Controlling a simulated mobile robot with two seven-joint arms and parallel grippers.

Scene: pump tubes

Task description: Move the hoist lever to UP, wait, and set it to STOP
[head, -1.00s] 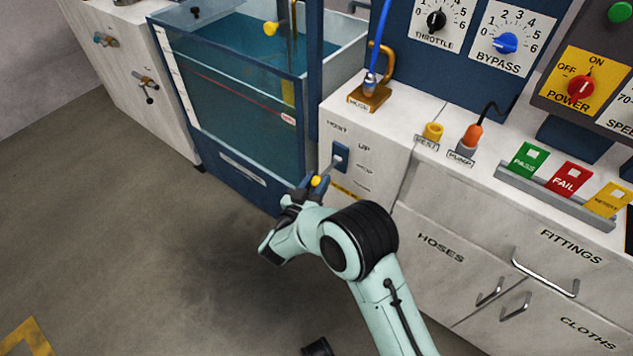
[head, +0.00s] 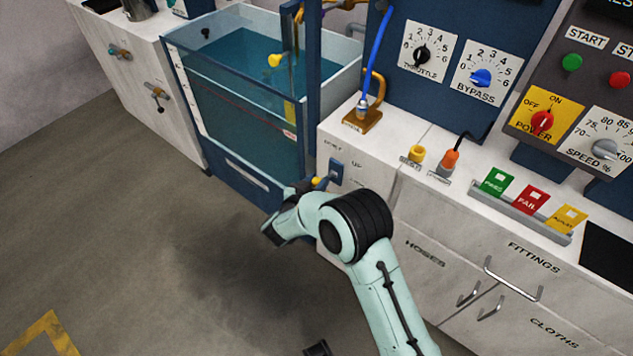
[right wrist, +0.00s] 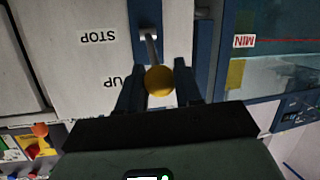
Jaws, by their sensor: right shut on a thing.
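The hoist lever is a thin grey rod with a yellow knob (head: 317,182), coming out of a blue plate (head: 336,172) on the white cabinet front. My right gripper (head: 309,186) is shut on the knob. In the right wrist view, the knob (right wrist: 159,81) sits between the two dark fingers, level with the UP label (right wrist: 105,82). The STOP label (right wrist: 98,37) is nearer the rod's root; this view is upside down. My arm hides the lower labels in the head view.
A blue-framed water tank (head: 240,90) stands left of the lever, close to my right gripper. Above the lever, the white counter holds a brass hose fitting (head: 362,117), a yellow ring (head: 417,153) and an orange plug (head: 450,159). The floor at left is clear.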

